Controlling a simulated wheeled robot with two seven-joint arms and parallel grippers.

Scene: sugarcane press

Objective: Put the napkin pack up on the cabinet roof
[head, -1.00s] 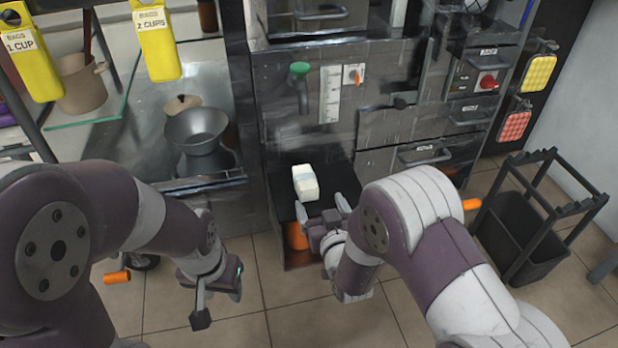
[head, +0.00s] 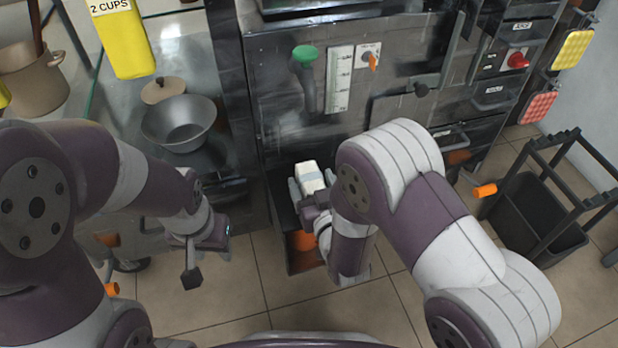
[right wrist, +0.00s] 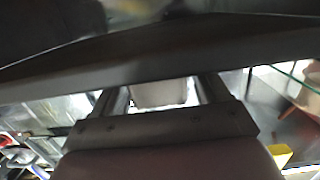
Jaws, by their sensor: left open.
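The napkin pack (head: 310,177) is a small white block with a pale blue-grey band. It stands on a low black ledge at the foot of the steel cabinet (head: 290,120). My right gripper (head: 310,192) is at the pack, with its fingers on either side. In the right wrist view the pale pack (right wrist: 160,93) shows between the two fingers, with a narrow gap visible. My left gripper (head: 203,258) hangs open and empty over the floor, left of the ledge. I cannot make out the cabinet's roof.
A metal bowl (head: 179,123) and a beige pot (head: 30,78) are on the glass-topped counter at left. A black bin (head: 535,215) stands at right. Tiled floor is clear in front.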

